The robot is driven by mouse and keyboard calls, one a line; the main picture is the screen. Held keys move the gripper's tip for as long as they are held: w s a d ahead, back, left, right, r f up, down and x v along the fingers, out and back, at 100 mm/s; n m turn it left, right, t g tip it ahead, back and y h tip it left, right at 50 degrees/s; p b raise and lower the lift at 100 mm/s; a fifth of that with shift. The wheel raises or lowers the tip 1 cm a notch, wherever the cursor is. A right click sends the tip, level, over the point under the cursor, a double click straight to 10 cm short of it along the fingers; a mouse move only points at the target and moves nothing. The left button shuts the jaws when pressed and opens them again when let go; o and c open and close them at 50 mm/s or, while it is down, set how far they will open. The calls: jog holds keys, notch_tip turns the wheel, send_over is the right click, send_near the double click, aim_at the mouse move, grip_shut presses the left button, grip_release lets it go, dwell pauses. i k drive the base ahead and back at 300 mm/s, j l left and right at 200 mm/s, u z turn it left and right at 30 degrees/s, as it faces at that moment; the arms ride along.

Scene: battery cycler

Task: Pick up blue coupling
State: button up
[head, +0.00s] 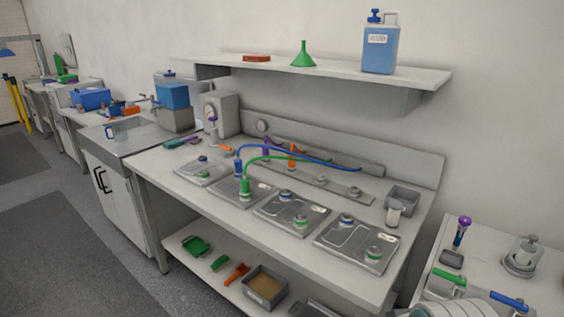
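The blue coupling (238,167) stands upright at the left end of a blue hose (300,150). It sits on or just behind the second metal plate from the left (227,192) on the long bench; its exact seating is too small to tell. A green coupling (245,187) on a green hose stands close in front and slightly right of it. The blue hose arches right toward the back rail (345,189). My gripper is not in the head view.
Several flat metal plates with round ports line the bench (345,278). Purple (266,146) and orange (292,157) upright parts stand behind the hoses. A shelf (330,71) overhangs the back, carrying a blue jug (380,48) and green funnel (303,57). A grey bin (402,198) stands right.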

aim_at(237, 162)
jog(key=i+j+z, duration=0.35)
jog(key=j+z, duration=0.15)
jog(key=i+j+z, duration=0.25)
jog(key=j, duration=0.15)
jog(key=j+z, duration=0.25)
jog(key=i+j, duration=0.15)
jog(key=j, duration=0.4)
jog(key=i+j+z, duration=0.1)
jog(key=j, duration=0.4)
jog(key=i+j, duration=0.1)
jog(key=j, duration=0.45)
jog(key=i+j+z, duration=0.1)
jog(key=j, duration=0.45)
jog(key=i+j, duration=0.1)
jog(key=j, duration=0.45)
jog(key=i+j, duration=0.1)
jog(key=j, duration=0.45)
jog(key=z, duration=0.05)
